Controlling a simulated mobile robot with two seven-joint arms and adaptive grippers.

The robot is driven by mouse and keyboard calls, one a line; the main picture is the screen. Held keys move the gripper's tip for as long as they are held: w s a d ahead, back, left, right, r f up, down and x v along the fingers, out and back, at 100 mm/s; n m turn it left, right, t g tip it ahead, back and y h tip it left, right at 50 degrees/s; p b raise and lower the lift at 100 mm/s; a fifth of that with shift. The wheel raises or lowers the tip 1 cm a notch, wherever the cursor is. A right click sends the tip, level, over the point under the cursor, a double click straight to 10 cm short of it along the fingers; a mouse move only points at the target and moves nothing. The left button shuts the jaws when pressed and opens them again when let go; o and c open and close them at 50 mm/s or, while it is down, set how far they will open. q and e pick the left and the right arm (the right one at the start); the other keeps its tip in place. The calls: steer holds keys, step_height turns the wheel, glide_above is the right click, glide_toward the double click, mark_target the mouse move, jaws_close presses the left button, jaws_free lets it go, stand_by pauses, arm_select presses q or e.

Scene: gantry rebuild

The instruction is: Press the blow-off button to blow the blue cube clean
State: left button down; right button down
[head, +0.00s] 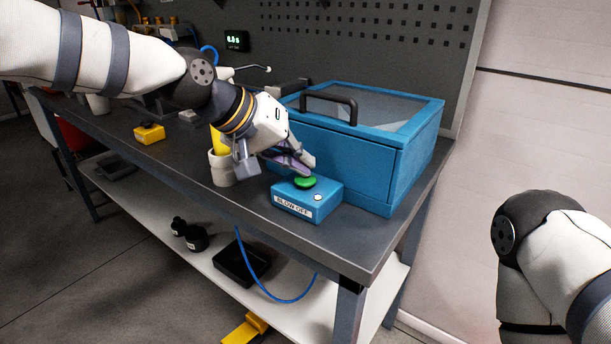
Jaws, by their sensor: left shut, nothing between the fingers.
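The blue button box (308,202), labelled "BLOW OFF", sits near the front edge of the bench, with a green button (305,182) and a small white light on top. My left gripper (306,165) is shut and empty, its fingertips right over the green button; I cannot tell whether they touch it. A blue cabinet (345,160) with a clear lid and dark handle stands just behind the button box. I cannot see the blue cube. My right arm (545,260) is at the right edge, clear of the bench; its gripper is out of view.
A white cup (222,168) holding something yellow stands just left of my left gripper. A yellow block (149,133) lies further left on the bench (205,200). A small display (236,41) with green digits hangs on the perforated wall. Black containers sit on the lower shelf.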

arm_select(q)
steer(key=shift+r, duration=0.65)
arm_select(e)
steer(key=shift+w+r, duration=0.2)
arm_select(q)
steer(key=shift+r+p, duration=0.45)
steer(key=shift+r, duration=2.1)
arm_select(e)
steer(key=shift+w+r+t, duration=0.3)
steer(key=shift+w+r, duration=0.2)
steer(key=shift+w, duration=0.05)
arm_select(q)
steer(key=shift+f, duration=0.1)
arm_select(e)
steer(key=shift+a, duration=0.1)
